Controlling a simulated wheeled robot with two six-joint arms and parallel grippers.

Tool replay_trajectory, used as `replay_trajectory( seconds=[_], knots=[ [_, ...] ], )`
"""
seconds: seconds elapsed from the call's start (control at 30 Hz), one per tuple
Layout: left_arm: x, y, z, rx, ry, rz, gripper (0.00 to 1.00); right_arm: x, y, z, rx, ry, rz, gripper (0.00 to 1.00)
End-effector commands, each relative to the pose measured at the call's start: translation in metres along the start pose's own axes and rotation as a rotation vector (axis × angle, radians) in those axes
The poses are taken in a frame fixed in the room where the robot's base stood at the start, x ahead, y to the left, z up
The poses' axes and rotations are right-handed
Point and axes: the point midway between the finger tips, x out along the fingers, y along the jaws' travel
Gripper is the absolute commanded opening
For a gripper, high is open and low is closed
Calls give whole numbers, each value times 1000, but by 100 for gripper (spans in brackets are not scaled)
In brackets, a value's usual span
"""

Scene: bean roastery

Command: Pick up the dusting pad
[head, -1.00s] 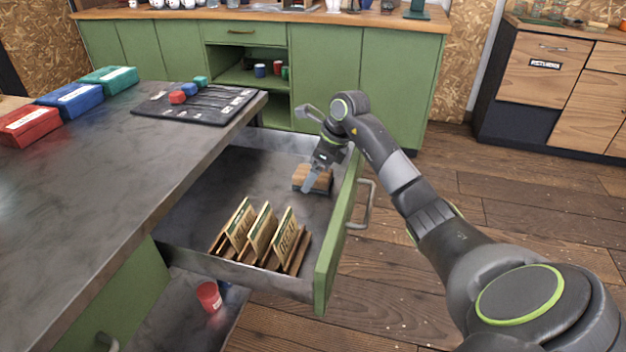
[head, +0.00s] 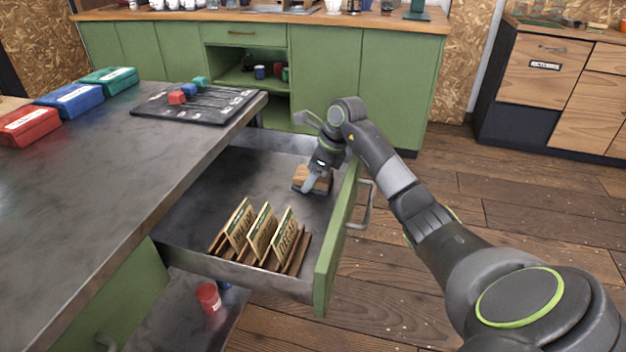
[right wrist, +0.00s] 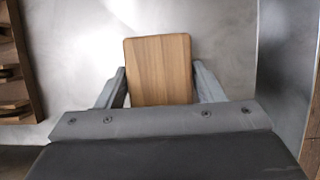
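The dusting pad (head: 300,175), a small block with a wooden top and a dark underside, lies on the floor of the open drawer, toward its far right. It also fills the middle of the right wrist view (right wrist: 160,70). My right gripper (head: 310,186) is down at the pad. Its fingers stand apart, one on each side of the wooden top, very close to its edges. I cannot tell whether they touch it. The pad's lower part is hidden in the wrist view. My left gripper is not in view.
The drawer's green front (head: 335,240) and handle (head: 362,206) stand close beside my right arm. A wooden rack (head: 265,255) with several cards sits nearer in the drawer. The counter edge borders the drawer's left. The drawer floor left of the pad is clear.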

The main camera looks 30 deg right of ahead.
Motion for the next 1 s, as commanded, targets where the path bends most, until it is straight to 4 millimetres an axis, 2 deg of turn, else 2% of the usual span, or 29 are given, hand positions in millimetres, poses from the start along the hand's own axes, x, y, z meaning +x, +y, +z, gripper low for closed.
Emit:
replay_trajectory(
  seconds=[0.03,0.2,0.4,0.53,0.8,1.0],
  knots=[
    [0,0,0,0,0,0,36,0,0,0,0,0,0,54],
    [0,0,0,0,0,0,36,0,0,0,0,0,0,35],
    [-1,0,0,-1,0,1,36,-1,0,0,0,0,0,35],
    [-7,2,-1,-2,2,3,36,-9,0,4,-1,-1,-1,35],
    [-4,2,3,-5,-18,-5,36,-60,-1,25,-2,-2,-4,35],
    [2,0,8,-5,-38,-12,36,-88,0,37,-1,-1,-2,35]
  ],
)
